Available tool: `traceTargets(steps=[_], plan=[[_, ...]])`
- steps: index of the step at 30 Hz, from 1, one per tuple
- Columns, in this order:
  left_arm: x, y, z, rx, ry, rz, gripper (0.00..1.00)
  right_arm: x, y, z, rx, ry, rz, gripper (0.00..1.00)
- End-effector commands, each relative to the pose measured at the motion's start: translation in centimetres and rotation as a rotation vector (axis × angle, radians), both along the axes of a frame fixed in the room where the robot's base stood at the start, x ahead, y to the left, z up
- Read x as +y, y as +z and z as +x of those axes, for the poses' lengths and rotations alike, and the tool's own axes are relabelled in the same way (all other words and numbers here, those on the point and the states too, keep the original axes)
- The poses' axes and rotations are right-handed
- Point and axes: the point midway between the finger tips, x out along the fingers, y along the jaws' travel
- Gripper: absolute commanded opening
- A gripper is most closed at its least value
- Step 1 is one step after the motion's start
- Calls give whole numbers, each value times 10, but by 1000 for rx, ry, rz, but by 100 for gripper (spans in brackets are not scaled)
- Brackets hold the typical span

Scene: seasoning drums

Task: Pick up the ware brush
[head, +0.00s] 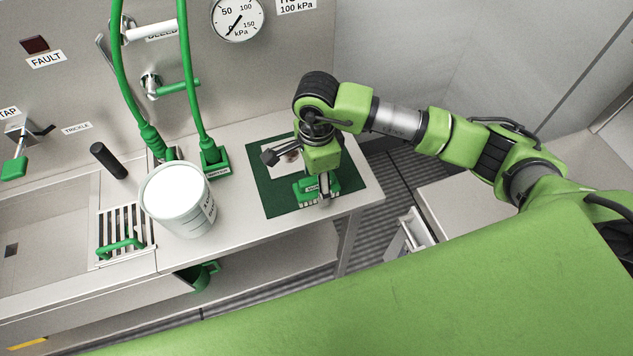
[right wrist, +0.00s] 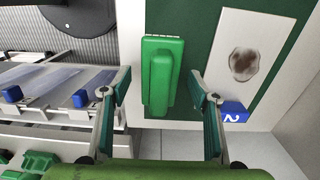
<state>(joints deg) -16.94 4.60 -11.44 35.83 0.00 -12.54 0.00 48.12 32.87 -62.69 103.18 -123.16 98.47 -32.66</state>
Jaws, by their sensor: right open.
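The ware brush is a green block with pale bristles along its lower edge and a small, partly hidden label (head: 306,191). It rests on a dark green mat (head: 262,187) at the right end of the steel counter. In the right wrist view the brush (right wrist: 161,75) shows from above as a green block with a raised handle. My right gripper (head: 325,186) is over the brush and hides part of it. In the wrist view its open fingers (right wrist: 160,88) stand one on each side of the brush, with gaps to both sides. My left gripper is not in view.
A white card (right wrist: 245,60) with a brown stain and a blue "2" tag lies beside the brush on the mat. A white-lidded drum (head: 176,200) stands left of the mat. Green hoses (head: 192,75) hang behind. A sink (head: 45,220) is at far left.

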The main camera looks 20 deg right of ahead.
Motion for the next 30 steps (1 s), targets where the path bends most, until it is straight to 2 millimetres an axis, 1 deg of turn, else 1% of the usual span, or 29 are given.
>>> traceTargets(steps=[3,6,7,8,9,11,12,23,26,30], plan=[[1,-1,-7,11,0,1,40,0,-2,0,0,0,0,56],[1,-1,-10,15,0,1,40,0,-2,0,0,0,0,56],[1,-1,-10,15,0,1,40,0,-2,0,0,0,0,50],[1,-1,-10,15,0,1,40,0,-2,0,0,0,0,43],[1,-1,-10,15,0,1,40,0,-2,0,0,0,0,32],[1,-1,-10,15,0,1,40,0,-2,0,0,0,0,17],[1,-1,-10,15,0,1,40,0,-2,0,0,0,0,11],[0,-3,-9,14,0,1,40,0,0,1,-3,0,1,11],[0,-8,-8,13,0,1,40,0,5,2,-5,0,0,11],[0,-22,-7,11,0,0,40,0,21,2,-8,2,1,11]])
